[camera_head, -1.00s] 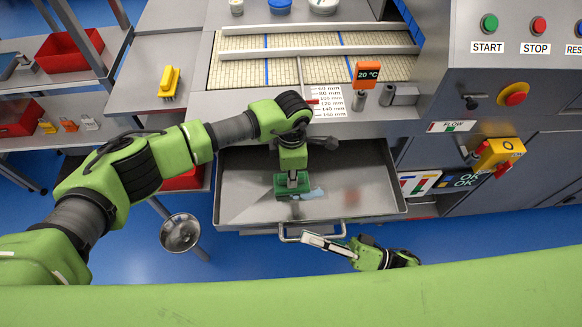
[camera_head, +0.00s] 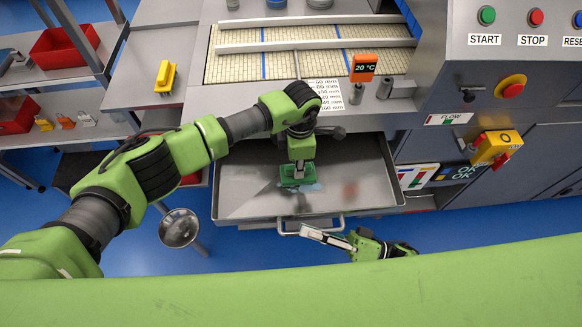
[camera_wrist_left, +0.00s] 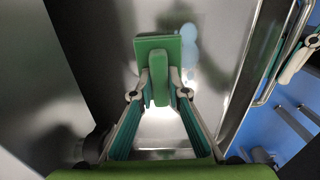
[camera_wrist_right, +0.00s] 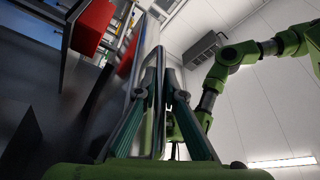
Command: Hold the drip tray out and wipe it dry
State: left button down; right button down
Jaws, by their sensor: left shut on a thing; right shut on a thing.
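The grey metal drip tray (camera_head: 240,205) is pulled out below the machine's belt, its floor showing. My left gripper (camera_head: 297,166) is over the tray and shut on the handle of a green wiping pad (camera_wrist_left: 158,45). The pad is low over the tray floor; I cannot tell whether it touches. Pale blue wet patches (camera_wrist_left: 189,50) lie right beside the pad, also seen in the head view (camera_head: 313,188). A faint reddish patch (camera_head: 350,189) shows farther right, perhaps a reflection. My right gripper (camera_head: 306,232) is shut on the tray's front bar handle (camera_wrist_right: 154,70).
The belt (camera_head: 285,68) and a 20 °C sign (camera_head: 364,68) stand behind the tray. A yellow brush (camera_head: 165,77) lies on the side table. A round metal bowl (camera_head: 179,228) is left of the tray. The control panel (camera_head: 520,60) is at right.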

aim_at(310, 165)
pick_arm(q)
jog(key=shift+s+d, duration=0.15)
jog(key=shift+s, duration=1.7)
pick_arm(e)
jog(key=shift+s+f, duration=0.1)
pick_arm(q)
jog(key=shift+w+r, duration=0.15)
jog(key=shift+w, duration=1.7)
jog(key=shift+d, duration=1.55)
jog(key=shift+s+a, duration=0.2)
jog(key=shift+s, duration=1.6)
jog(key=w, duration=0.3)
jog(key=shift+w, duration=0.1)
jog(key=shift+w+d, duration=0.1)
jog(key=shift+w, duration=0.15)
jog(key=shift+r, duration=3.85)
